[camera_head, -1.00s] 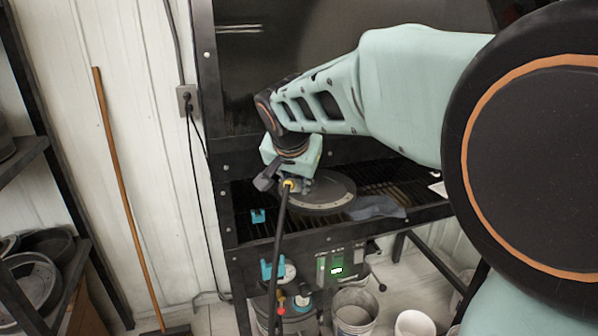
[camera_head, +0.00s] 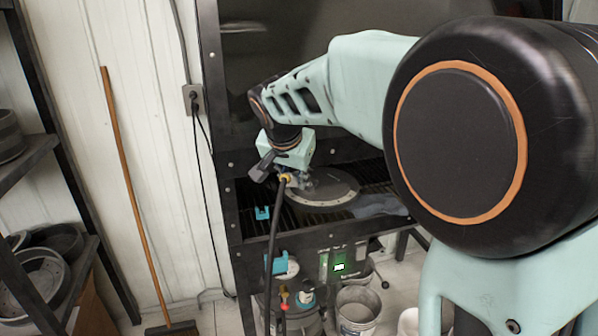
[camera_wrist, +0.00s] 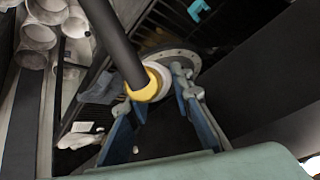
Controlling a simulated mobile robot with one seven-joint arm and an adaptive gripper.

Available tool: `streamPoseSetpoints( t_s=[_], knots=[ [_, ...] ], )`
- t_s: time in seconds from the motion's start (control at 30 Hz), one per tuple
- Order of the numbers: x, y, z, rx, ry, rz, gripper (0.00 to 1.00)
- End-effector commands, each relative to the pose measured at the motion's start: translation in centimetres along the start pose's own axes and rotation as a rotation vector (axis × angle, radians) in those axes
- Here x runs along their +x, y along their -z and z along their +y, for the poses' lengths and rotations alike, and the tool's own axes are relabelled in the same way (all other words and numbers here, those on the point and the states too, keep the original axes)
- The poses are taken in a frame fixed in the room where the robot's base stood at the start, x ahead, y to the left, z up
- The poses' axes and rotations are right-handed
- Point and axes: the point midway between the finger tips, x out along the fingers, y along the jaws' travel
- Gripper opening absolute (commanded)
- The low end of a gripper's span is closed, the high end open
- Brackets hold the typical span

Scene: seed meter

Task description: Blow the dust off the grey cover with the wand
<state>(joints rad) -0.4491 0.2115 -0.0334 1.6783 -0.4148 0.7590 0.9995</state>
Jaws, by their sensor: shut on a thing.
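The grey round cover (camera_head: 335,190) lies flat on the dark slatted grate inside the black cabinet. In the wrist view, the yellow collar (camera_wrist: 156,84) sits between my fingers (camera_wrist: 160,95). The cover's rim (camera_wrist: 180,55) shows behind them. The wand's nozzle is not clearly visible.
A blue clip-like piece (camera_head: 262,213) is at the grate's front left. A grey-blue cloth (camera_head: 378,206) lies right of the cover. A broom (camera_head: 135,200) leans on the left wall.

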Motion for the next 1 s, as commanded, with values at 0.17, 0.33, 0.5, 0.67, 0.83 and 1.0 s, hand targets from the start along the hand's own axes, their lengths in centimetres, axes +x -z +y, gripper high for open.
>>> streamPoseSetpoints(
  t_s=[0.17,0.33,0.5,0.67,0.83,1.0],
  knots=[
    [-0.6,1.0,-1.9,-0.004,0.047,0.031,0.00],
    [-0.6,1.0,-2.0,-0.005,0.048,0.031,0.00],
    [-0.7,0.9,-2.1,-0.005,0.049,0.031,0.00],
    [-1.8,0.5,-2.1,-0.005,0.053,0.033,0.00],
    [-3.9,-0.3,-2.1,-0.005,0.056,0.035,0.00],
    [-5.8,-1.0,-1.9,-0.003,0.056,0.037,0.00]
  ],
)
